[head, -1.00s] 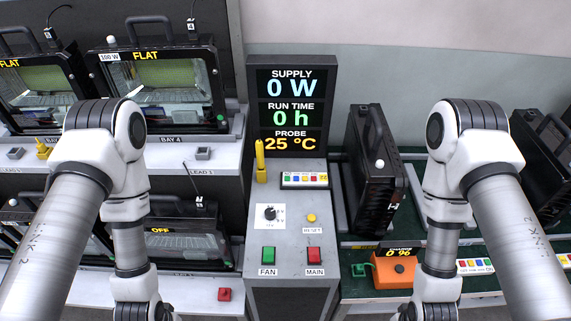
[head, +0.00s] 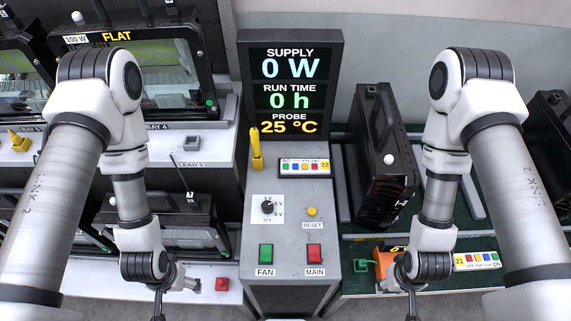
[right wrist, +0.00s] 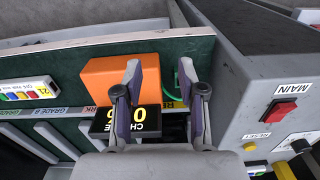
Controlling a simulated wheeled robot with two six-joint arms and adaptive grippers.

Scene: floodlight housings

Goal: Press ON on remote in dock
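A white remote (head: 305,166) with a row of coloured buttons and the number 22 lies on the grey console, below the display. A second white remote (head: 478,262), marked 21 and ON, lies on the green bench at right; it also shows in the right wrist view (right wrist: 30,93). I cannot tell which counts as docked. My right gripper (right wrist: 165,80) is open and empty, its fingers over the orange charger box (right wrist: 110,80), well away from remote 22. My left gripper (head: 180,280) is low at left, mostly hidden by its wrist, near a red button.
The console carries a green FAN switch (head: 266,254), a red MAIN switch (head: 314,254), a yellow RESET button (head: 312,211), a dial (head: 267,207) and a yellow probe (head: 256,150). A black floodlight housing (head: 385,150) stands to its right. Floodlights fill the left shelves.

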